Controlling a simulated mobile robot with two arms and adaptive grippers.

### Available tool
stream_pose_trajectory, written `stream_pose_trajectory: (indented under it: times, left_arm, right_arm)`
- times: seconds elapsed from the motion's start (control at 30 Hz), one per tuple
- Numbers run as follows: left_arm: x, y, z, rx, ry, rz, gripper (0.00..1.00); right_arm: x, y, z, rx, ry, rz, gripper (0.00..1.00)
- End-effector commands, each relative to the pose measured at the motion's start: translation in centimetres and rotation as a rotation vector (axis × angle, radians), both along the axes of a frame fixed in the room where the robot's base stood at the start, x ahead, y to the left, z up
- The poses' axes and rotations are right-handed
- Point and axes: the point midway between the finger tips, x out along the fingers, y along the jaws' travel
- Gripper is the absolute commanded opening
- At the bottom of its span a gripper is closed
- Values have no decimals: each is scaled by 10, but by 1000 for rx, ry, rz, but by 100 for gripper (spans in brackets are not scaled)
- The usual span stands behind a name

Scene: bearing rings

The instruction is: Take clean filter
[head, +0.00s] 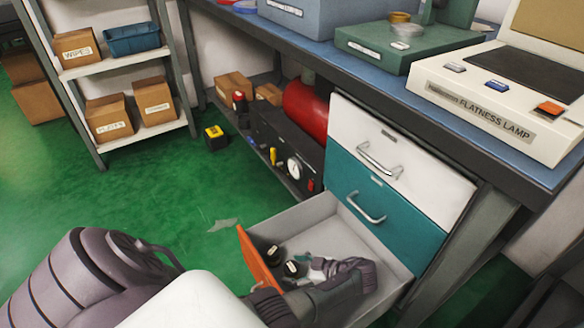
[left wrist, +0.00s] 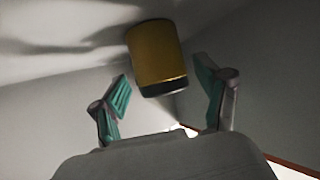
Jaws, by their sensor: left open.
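My left gripper (head: 338,278) reaches down into an open grey drawer (head: 293,222) with an orange front (head: 258,262). In the left wrist view its two green-padded fingers (left wrist: 165,98) stand apart. A yellow cylinder with a dark end (left wrist: 157,55) lies ahead of and partly between the fingertips, with no clear contact. It may be a filter; no label shows on it. Two dark round items with white labels (head: 273,257) (head: 292,268) sit in the drawer beside the gripper. In the head view the gripper hides the yellow cylinder. My right gripper is not in view.
White and teal closed drawers (head: 385,215) stand beside the open one, under the blue-topped bench (head: 330,50). The bench bears a flatness lamp (head: 450,95). A red cylinder (head: 306,110) lies below. A shelf with boxes (head: 110,68) stands at left.

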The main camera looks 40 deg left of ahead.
Motion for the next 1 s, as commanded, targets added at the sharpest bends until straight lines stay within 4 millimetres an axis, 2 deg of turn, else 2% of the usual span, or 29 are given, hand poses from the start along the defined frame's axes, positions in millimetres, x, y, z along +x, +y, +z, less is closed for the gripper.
stream_pose_trajectory:
  times: [0.2, 0.43, 0.83, 1.0]
  left_arm:
    - [-10, 26, -17, 1, -1, 0, 75]
    - [-11, 28, -18, -1, 1, 0, 75]
    - [-11, 28, -17, -1, 1, 0, 11]
    - [-11, 28, -17, 0, 1, 0, 10]
  right_arm:
    - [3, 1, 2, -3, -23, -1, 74]
    - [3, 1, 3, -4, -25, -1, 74]
    - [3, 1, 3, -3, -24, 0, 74]
    - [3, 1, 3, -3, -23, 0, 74]
